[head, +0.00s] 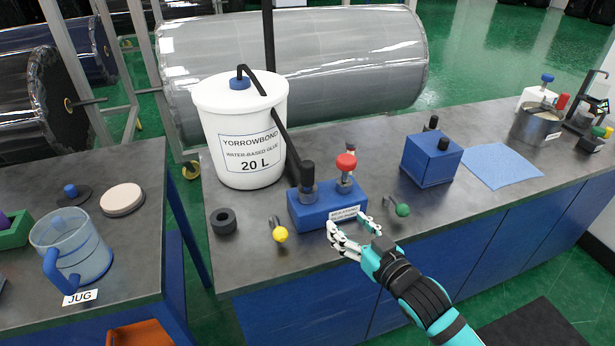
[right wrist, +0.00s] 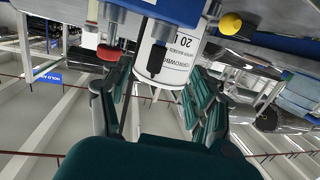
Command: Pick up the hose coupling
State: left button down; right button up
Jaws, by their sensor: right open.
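No part is labelled as the hose coupling, so I cannot tell for certain which one it is. A blue block (head: 327,206) with a white label holds a black-topped part (head: 308,176) and a red-knobbed part (head: 345,172), both upright. A yellow-ended metal part (head: 280,233) lies left of my right gripper, and a green-ended one (head: 402,210) lies to its right. My right gripper (head: 352,228) is open and empty, just in front of the block. The right wrist view shows the red knob (right wrist: 107,52) and the yellow end (right wrist: 230,23) beyond the fingers. My left gripper is out of view.
A white glue bucket (head: 243,105) stands behind the block. A black ring (head: 223,221) lies at the bench's left end. A blue box (head: 431,160) and blue cloth (head: 500,165) are to the right. A jug (head: 82,255) stands on the separate left table.

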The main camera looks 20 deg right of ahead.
aim_at(311, 174)
jog(key=shift+t+y, duration=0.4)
jog(key=shift+t, duration=0.3)
jog(key=r+x, duration=0.1)
jog(key=x, duration=0.3)
jog(key=p+x, duration=0.1)
jog(key=x, duration=0.3)
jog(key=r+p+x, duration=0.1)
jog(key=x, duration=0.3)
jog(key=shift+w+d+r, duration=0.2)
jog(key=shift+w+r, duration=0.15)
jog(key=p+x, duration=0.2)
jog(key=x, duration=0.3)
jog(key=shift+w+a+r, duration=0.1)
jog(key=shift+a, duration=0.1)
jog(key=shift+w+a, duration=0.1)
jog(key=shift+w, duration=0.25)
jog(key=shift+s, duration=0.1)
jog(key=shift+c, duration=0.3)
jog(key=shift+c, duration=1)
grip_shut()
